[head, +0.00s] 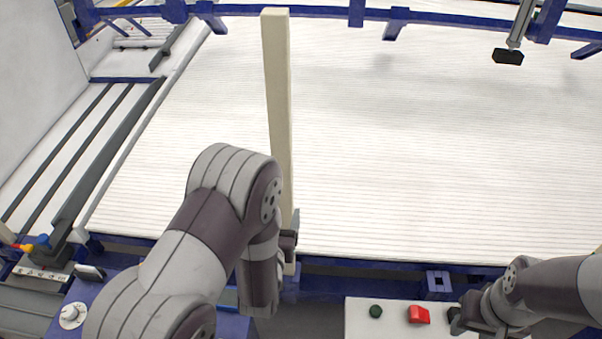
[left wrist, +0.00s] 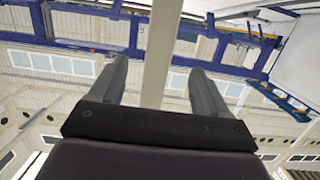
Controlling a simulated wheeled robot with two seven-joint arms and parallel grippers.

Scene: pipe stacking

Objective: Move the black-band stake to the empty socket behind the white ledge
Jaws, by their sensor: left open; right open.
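A tall cream stake (head: 277,95) stands upright at the front edge of the white slatted bed; I see no black band on it, and my left arm hides part of its lower length. My left gripper (head: 291,232) is at the stake's lower part. In the left wrist view the open fingers (left wrist: 160,80) are on either side of the stake (left wrist: 161,45), with gaps visible. A blue square socket (head: 438,282) with an empty-looking opening is behind the white ledge (head: 375,331). My right gripper (head: 456,320) is open beside the ledge's red button, holding nothing visible.
The ledge carries a green button (head: 376,311) and a red button (head: 418,314). A blue rail (head: 350,264) runs along the bed's front. The slatted bed (head: 430,150) is clear. A black-ended rod (head: 508,57) hangs at the back right.

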